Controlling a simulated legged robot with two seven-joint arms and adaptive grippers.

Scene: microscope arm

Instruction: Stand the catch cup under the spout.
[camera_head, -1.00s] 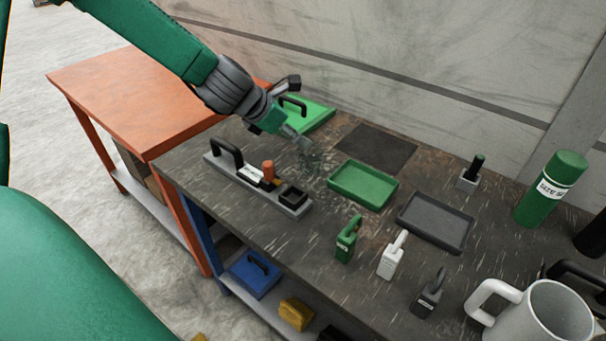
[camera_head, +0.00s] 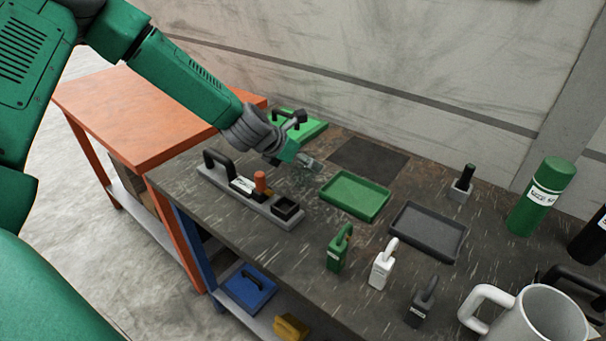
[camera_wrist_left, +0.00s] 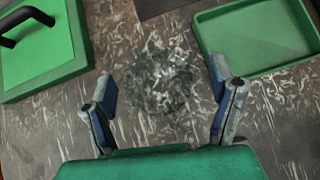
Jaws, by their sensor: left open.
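My left gripper (camera_head: 308,161) is over the workbench, pointing down between the green lidded box and the green tray. In the left wrist view its two blue-padded fingers (camera_wrist_left: 160,98) are wide apart, with nothing gripped. A clear, glassy round thing (camera_wrist_left: 160,78) shows beyond and between the fingertips; it may be the catch cup, but its outline is hard to make out. A grey base (camera_head: 240,193) stands near the bench's left edge, with a black handle, an orange knob and a small black square holder (camera_head: 288,209). I cannot tell which part is the spout. My right gripper is not in view.
A green box (camera_head: 303,128) with a black handle is behind the gripper. A green tray (camera_head: 355,194) and a grey tray (camera_head: 428,231) lie to the right. Green, white and grey hooked blocks and a large mug (camera_head: 540,320) stand nearer. A dark mat (camera_head: 368,158) is clear.

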